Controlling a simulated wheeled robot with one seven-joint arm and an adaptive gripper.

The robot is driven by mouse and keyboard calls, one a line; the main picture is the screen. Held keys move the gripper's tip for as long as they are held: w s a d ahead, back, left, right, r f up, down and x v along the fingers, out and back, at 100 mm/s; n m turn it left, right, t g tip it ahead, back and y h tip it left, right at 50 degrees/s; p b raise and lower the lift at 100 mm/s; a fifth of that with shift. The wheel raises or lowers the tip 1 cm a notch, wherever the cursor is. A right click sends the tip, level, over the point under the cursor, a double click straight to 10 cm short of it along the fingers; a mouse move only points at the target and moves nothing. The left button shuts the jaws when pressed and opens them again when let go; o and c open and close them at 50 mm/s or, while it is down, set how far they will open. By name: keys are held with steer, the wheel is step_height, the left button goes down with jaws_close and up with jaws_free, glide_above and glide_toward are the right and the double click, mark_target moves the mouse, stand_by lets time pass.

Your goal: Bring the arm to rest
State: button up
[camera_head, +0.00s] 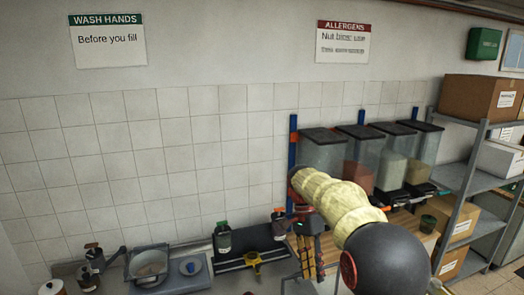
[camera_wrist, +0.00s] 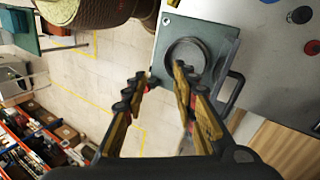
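My gripper (camera_wrist: 160,78) is open in the wrist view, its two yellow-and-black fingers apart with nothing between them. A grey-green square plate with a round ring (camera_wrist: 188,62) lies beyond the fingertips; I cannot tell how far. In the camera_head view my arm, with a pale yellow cover, reaches from the lower right toward the counter. My gripper (camera_head: 312,262) points down there, near the counter's front edge, and is partly hidden by the arm.
Dark-lidded dispensers (camera_head: 322,150) stand along the wall behind my arm. A dark pump bottle (camera_head: 222,238), a scale (camera_head: 150,265) and a yellow-handled tool (camera_head: 252,262) are on the counter. A shelf (camera_head: 470,172) with boxes stands right. The tiled wall closes the back.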

steer(key=s+d+f+n+t+y+b, duration=0.1)
steer(key=s+d+f+n+t+b, duration=0.15)
steer(key=s+n+t+b, duration=0.75)
steer(key=s+f+b, duration=0.5)
steer(key=s+f, duration=0.1)
steer(key=s, duration=0.4)
steer(key=s+d+f+n+b, duration=0.1)
steer(key=s+f+b, duration=0.4)
steer(key=s, duration=0.5)
steer(key=shift+s+d+f+n+y, duration=0.25)
steer(key=shift+s+f+n+y, duration=0.05)
steer(key=shift+f, duration=0.35)
